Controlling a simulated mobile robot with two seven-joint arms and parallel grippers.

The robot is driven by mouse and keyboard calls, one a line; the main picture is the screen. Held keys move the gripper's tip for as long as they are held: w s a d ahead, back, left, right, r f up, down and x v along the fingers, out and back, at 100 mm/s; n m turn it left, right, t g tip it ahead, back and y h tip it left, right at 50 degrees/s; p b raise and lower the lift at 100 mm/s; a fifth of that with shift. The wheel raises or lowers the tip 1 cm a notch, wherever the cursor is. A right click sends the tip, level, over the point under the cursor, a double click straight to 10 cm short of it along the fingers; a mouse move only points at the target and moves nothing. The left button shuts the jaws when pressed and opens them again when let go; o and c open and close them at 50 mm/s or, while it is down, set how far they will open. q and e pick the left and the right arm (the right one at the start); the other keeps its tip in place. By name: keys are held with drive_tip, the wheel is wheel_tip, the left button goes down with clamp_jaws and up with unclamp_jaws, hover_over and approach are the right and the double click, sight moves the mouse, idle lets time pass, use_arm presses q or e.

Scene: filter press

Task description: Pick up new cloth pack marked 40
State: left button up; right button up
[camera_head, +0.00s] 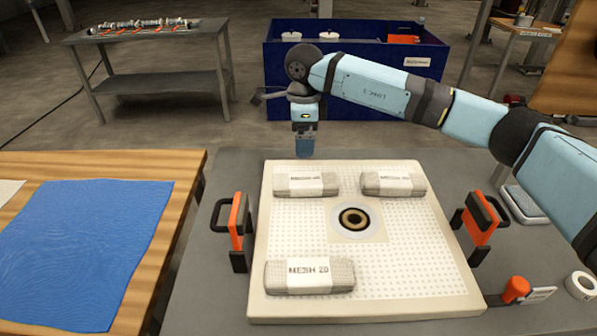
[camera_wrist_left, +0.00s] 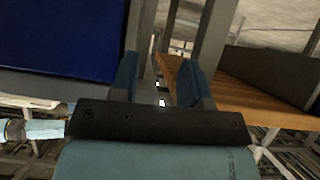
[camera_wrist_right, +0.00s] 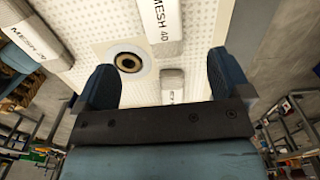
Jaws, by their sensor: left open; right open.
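Three grey packs with white label bands lie on the white perforated plate (camera_head: 400,285). One is back left (camera_head: 300,184) and one back right (camera_head: 393,183); their labels are too small to read surely. The front-left pack (camera_head: 310,276) reads MESH 20. In the right wrist view a pack reads MESH 40 (camera_wrist_right: 160,25); I cannot tell which of the back packs it is. My right gripper (camera_head: 305,148) is just beyond the back-left pack, open and empty; its fingers frame the plate (camera_wrist_right: 162,80). My left gripper (camera_wrist_left: 158,85) is open and empty, outside the head view.
Orange and black clamp handles stand left (camera_head: 238,230) and right (camera_head: 480,225) of the plate, which has a central hole (camera_head: 353,218). A blue cloth (camera_head: 80,250) lies on the wooden table at left. A blue bin (camera_head: 350,75) stands behind. A tape roll (camera_head: 580,285) sits front right.

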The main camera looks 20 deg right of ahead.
sight(305, 178)
drive_tip(key=f, duration=0.8)
drive_tip(key=shift+w+f, duration=0.25)
drive_tip(key=shift+f, duration=0.05)
drive_tip(key=f, duration=0.5)
drive_tip(key=shift+s+d+f+b, duration=0.1)
drive_tip(key=shift+s+d+b, duration=0.2)
drive_tip(key=shift+d+b, duration=0.05)
drive_tip(key=c, duration=1)
